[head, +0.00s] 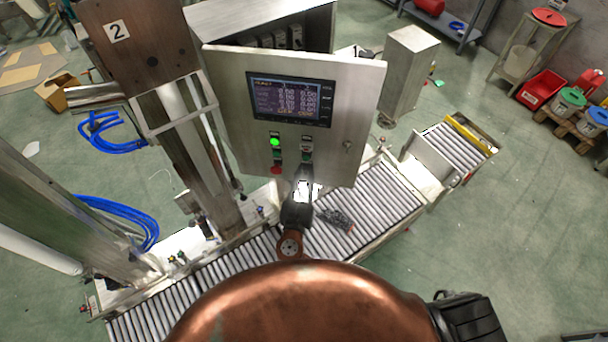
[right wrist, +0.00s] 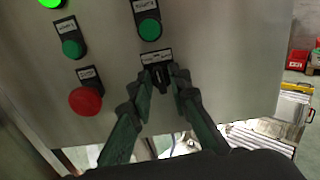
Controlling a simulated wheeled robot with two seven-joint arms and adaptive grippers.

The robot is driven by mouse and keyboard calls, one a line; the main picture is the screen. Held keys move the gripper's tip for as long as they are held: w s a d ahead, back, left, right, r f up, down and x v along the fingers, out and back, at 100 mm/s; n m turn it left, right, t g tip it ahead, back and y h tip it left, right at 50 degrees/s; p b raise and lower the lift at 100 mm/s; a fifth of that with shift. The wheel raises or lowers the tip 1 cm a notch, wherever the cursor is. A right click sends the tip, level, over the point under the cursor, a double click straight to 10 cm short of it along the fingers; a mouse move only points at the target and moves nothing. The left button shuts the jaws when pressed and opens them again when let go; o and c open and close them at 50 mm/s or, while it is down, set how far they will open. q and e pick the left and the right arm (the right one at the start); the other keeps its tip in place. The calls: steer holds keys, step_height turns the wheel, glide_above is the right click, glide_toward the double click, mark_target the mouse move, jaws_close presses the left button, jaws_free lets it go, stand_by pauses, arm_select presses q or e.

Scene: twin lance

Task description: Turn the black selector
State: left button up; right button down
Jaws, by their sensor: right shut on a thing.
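The black selector (right wrist: 160,75) sits below a label on the steel control panel (head: 228,120), under a green button (right wrist: 149,28), in the right wrist view. My right gripper (right wrist: 163,82) has one finger on each side of the selector and is shut on it. In the head view, my right gripper (head: 303,178) reaches up to the lower part of the panel and hides the selector. The selector's exact angle is hard to tell between the fingers. My left gripper is not in view.
A red button (right wrist: 86,100) and another green button (right wrist: 72,48) are left of the selector. A lit screen (head: 291,100) and a glowing green lamp (head: 275,142) are higher on the panel. A roller conveyor (head: 375,205) runs below the panel.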

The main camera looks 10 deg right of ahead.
steer(key=m+b, duration=0.2)
steer(key=m, duration=0.2)
steer(key=shift+d+f+m, duration=0.1)
steer(key=shift+f+m, duration=0.05)
steer(key=shift+m, duration=0.25)
steer(key=shift+s+d+m+b, duration=0.15)
steer(key=shift+m+b, duration=1.3)
steer(key=shift+m, duration=1.05)
steer(key=c, duration=2.1)
jaws_free()
